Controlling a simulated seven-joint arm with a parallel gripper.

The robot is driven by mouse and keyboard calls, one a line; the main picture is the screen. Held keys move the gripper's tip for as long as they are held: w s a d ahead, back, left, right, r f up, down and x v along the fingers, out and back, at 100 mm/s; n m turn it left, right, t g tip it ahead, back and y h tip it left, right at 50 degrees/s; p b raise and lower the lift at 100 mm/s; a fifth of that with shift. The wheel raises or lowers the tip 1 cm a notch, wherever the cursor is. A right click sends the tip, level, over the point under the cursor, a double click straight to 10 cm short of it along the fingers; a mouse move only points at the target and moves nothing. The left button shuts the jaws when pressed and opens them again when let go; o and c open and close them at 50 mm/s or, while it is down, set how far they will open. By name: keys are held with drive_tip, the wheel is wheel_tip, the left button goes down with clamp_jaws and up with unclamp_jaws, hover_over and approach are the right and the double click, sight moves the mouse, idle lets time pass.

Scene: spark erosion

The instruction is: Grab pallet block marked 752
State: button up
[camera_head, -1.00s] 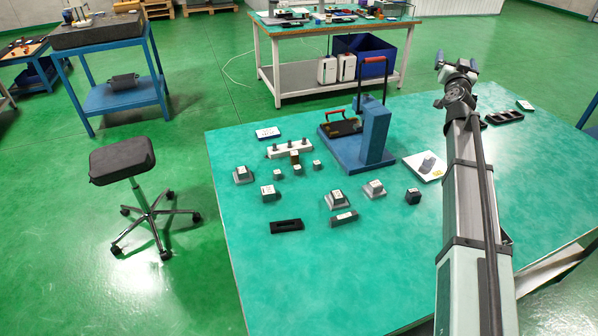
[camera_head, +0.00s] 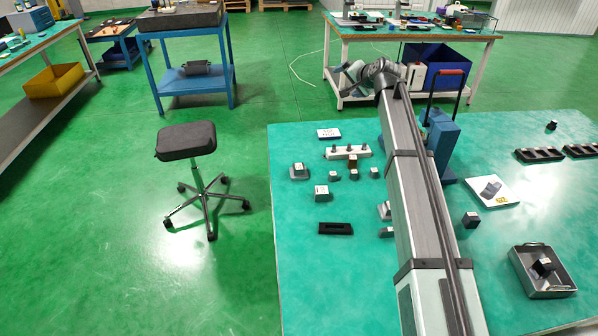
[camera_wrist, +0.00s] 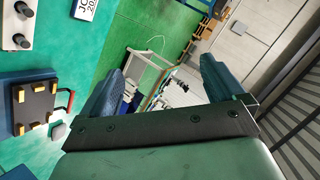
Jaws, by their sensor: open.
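Several small grey blocks with pale marked tops stand on the green table (camera_head: 300,270); the markings are too small to read, so I cannot tell which is 752. One block (camera_head: 321,192) stands at the left. Another block (camera_head: 299,171) sits on a grey base behind it. A dark block (camera_head: 471,219) stands right of my arm, and another dark block (camera_head: 543,267) lies in a metal tray. My arm partly hides two more pieces (camera_head: 384,211) (camera_head: 386,232). My gripper (camera_head: 350,76) is raised beyond the table's far edge. It is open and empty in the wrist view (camera_wrist: 166,64).
A blue press-like stand (camera_head: 443,140) with a red handle is close right of my arm. A white holder (camera_head: 347,152) with dark pegs, a black slotted piece (camera_head: 335,228) and the tray (camera_head: 520,285) are on the table. A stool (camera_head: 187,140) stands left. The table's front left is clear.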

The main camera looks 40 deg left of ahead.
drive_tip(key=s+a+f+m+g+h, duration=0.4)
drive_tip(key=s+a+f+h, duration=0.15)
drive_tip(key=s+f, duration=0.4)
drive_tip(key=m+g+h, duration=0.2)
drive_tip(key=m+h, duration=0.3)
approach(299, 166)
wheel_tip(299, 166, down, 11)
drive_tip(key=shift+d+r, duration=0.1)
drive_tip(key=shift+r, duration=0.2)
drive_tip(key=c, duration=1.5)
